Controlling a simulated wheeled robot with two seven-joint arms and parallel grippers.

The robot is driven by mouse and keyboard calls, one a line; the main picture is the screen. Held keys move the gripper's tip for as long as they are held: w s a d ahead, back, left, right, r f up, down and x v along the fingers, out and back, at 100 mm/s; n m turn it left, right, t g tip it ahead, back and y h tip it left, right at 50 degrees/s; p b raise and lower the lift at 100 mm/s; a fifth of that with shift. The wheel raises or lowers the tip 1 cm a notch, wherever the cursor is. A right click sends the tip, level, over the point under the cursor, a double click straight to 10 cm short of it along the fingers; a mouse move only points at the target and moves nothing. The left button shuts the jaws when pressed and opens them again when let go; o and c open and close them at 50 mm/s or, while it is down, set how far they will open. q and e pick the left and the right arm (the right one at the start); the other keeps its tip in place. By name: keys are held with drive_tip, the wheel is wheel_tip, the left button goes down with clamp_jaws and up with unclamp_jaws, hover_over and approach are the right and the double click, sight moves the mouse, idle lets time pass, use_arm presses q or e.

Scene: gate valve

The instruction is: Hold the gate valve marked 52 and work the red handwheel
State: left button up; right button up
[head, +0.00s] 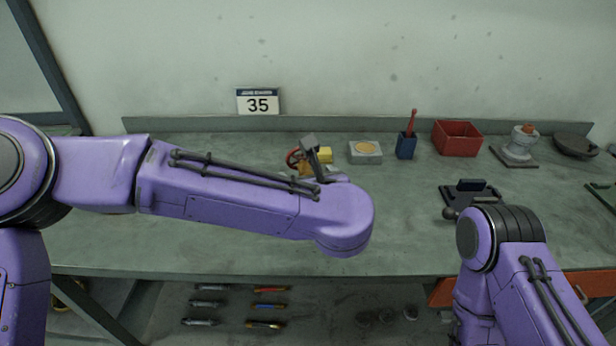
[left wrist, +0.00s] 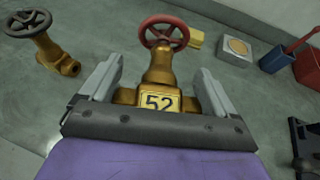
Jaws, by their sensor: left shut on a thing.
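The brass gate valve marked 52 (left wrist: 160,98) stands between the two fingers of my left gripper (left wrist: 156,92) in the left wrist view, with its yellow number plate facing the camera. Its red handwheel (left wrist: 164,32) is on top, beyond the fingers and clear of them. In the head view my left gripper (head: 316,160) is shut on the valve, and only the red handwheel (head: 293,158) and some brass show behind my arm. My right gripper is not in view; only part of my right arm shows at the lower right.
A second brass valve with a dark handwheel (left wrist: 28,22) stands left in the left wrist view. Along the bench back are a yellow block (head: 325,154), a grey block (head: 365,152), a blue holder (head: 406,146) and a red bin (head: 457,138). A dark fixture (head: 470,192) sits right.

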use_arm(q)
drive_tip(key=shift+f+b, duration=4.5)
drive_tip(key=shift+f, duration=0.75)
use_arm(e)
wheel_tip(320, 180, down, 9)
use_arm(q)
drive_tip(key=shift+f, duration=0.15)
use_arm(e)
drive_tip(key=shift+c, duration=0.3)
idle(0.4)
